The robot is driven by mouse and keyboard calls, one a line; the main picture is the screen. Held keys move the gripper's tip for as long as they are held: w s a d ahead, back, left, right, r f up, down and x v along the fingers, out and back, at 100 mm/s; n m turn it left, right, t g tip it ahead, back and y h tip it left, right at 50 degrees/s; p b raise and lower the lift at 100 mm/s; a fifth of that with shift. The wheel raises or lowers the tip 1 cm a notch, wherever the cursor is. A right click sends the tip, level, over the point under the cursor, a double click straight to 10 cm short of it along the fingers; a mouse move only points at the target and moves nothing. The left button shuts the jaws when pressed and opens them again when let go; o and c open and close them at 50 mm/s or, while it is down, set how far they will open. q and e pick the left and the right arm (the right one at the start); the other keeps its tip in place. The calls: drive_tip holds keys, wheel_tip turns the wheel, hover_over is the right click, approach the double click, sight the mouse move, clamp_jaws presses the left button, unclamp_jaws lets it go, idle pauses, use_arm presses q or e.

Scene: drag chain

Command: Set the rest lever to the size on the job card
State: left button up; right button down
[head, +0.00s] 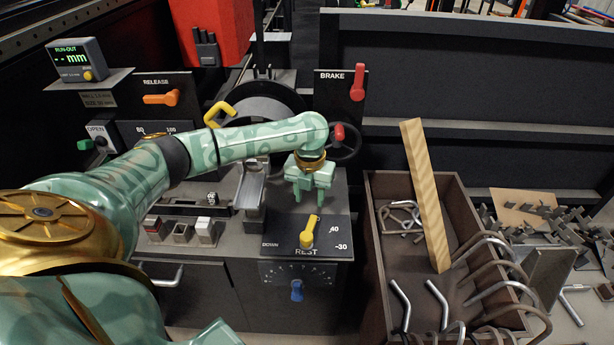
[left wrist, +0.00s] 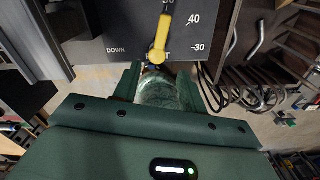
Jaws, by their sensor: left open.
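The yellow rest lever (head: 309,232) stands on the dark REST panel (head: 275,236), marked DOWN, 40 and 30. In the left wrist view the lever (left wrist: 160,40) points almost straight up, close to a mark cut off by the top edge. My left gripper (head: 311,195) is open and empty, fingers down, just behind the lever's tip in the head view. The fingers also show in the left wrist view (left wrist: 157,70), apart from each other. A small plate (head: 99,98) at the left carries a line beginning SIZE; its number is too small to read surely. My right gripper is out of view.
The red BRAKE lever (head: 357,82) and a handwheel (head: 345,140) are behind my gripper. A blue knob (head: 297,290) sits below the REST panel. A brown crate (head: 374,265) with bent bars and a wooden plank (head: 425,190) is at the right.

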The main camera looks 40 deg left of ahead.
use_arm(q)
wheel_tip(320, 180, up, 4)
drive_tip(key=shift+r+p, duration=0.15)
drive_tip(key=shift+p, duration=0.4)
